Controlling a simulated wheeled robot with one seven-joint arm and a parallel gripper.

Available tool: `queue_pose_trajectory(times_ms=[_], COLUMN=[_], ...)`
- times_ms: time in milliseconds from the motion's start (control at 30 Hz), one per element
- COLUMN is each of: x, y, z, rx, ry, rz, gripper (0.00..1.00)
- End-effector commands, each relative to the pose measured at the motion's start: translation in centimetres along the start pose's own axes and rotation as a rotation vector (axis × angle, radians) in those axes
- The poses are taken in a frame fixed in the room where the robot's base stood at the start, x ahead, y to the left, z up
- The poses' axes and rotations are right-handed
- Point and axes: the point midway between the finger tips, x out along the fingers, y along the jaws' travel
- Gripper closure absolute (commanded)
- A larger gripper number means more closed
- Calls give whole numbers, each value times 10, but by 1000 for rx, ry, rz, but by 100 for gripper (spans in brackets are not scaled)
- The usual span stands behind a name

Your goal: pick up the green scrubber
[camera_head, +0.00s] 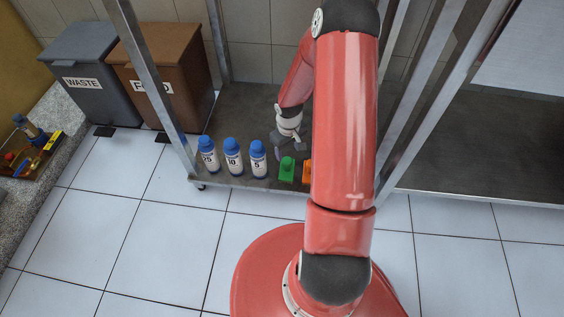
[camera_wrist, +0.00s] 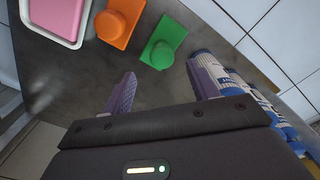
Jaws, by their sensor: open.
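The green scrubber (camera_head: 287,169) stands on the low grey metal shelf (camera_head: 237,112), near its front edge. It shows whole in the wrist view (camera_wrist: 164,42), a square base with a round knob. My gripper (camera_wrist: 163,72) is open and empty. Its purple-grey fingers point towards the scrubber, which lies beyond the fingertips and roughly between their lines. The gripper appears apart from it; the exact height gap is hard to judge. In the head view my gripper (camera_head: 288,146) is small, just behind the scrubber, and my arm hides part of the shelf to the right.
An orange scrubber (camera_wrist: 119,23) sits beside the green one, then a white tray (camera_wrist: 82,43) holding something pink. Blue-capped bottles (camera_head: 233,157) stand in a row to the left, close to my right finger in the wrist view. A metal post (camera_head: 152,85) rises at the shelf's left.

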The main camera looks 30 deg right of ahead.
Motion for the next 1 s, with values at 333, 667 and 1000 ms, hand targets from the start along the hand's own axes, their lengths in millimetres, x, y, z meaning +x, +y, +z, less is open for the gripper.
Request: queue_pose_trajectory(times_ms=[333, 667, 1000], x=[39, 83, 86], y=[-1, -4, -4], z=[2, 3, 3], rx=[-1, 0, 0], ry=[-4, -4, -2], rz=[-11, -10, -9], gripper=[41, 41, 50])
